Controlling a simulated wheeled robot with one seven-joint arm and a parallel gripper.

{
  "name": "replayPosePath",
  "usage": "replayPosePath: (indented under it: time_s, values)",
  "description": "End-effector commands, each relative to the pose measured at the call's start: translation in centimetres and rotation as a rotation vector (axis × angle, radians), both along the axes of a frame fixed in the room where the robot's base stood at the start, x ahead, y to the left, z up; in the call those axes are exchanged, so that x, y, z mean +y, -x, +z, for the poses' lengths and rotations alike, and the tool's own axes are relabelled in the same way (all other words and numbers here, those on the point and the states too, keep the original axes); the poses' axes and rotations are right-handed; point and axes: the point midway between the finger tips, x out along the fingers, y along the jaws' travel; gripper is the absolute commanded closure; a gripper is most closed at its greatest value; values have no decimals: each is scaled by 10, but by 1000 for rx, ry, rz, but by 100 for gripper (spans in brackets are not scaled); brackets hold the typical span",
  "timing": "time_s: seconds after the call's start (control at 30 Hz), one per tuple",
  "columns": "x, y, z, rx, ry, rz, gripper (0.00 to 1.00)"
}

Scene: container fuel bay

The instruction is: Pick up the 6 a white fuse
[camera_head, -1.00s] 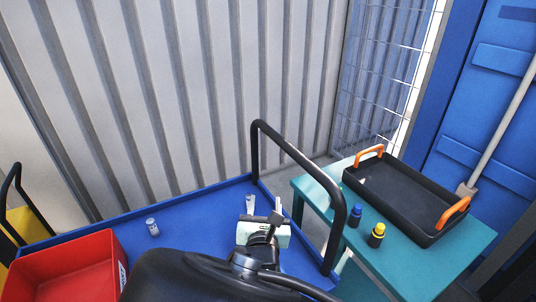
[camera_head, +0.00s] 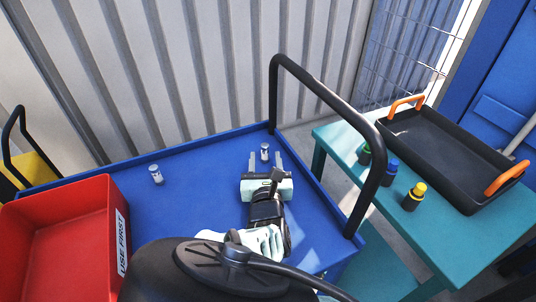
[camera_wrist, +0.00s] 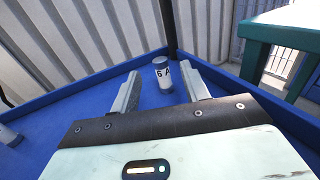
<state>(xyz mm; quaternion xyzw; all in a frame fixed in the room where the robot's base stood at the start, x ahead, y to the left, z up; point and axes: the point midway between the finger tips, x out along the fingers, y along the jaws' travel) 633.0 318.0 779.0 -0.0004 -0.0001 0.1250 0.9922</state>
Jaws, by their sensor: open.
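The 6 A white fuse (camera_head: 265,152) stands upright on the blue cart top near its back right corner. In the wrist view the fuse (camera_wrist: 161,74) shows a dark "6 A" mark on its white body. My gripper (camera_head: 266,161) is open and low over the cart. Its two fingers point at the fuse, which shows in the gap between the fingertips in the wrist view. I cannot tell how far the fuse is in between them. A second whitish fuse (camera_head: 156,174) stands to the left; its marking is not readable.
A red bin (camera_head: 62,240) marked "USE FIRST" sits at the cart's left. A black handle rail (camera_head: 330,88) rises at the cart's right end. A teal table (camera_head: 445,245) holds a black tray (camera_head: 440,150) and small bottles with green, blue (camera_head: 390,172) and yellow (camera_head: 413,196) caps.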

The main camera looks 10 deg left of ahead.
Motion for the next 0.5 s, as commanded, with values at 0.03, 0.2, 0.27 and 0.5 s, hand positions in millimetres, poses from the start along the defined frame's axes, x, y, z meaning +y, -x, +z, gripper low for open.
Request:
replayPosePath:
  time_s: [0.03, 0.2, 0.27, 0.5]
  values:
    - [0, 0, -14, 0, 0, 0, 54]
    - [5, -21, -11, 0, -3, -1, 54]
    - [6, -25, -10, 0, -2, -1, 54]
    - [12, -48, -12, 0, -4, -1, 54]
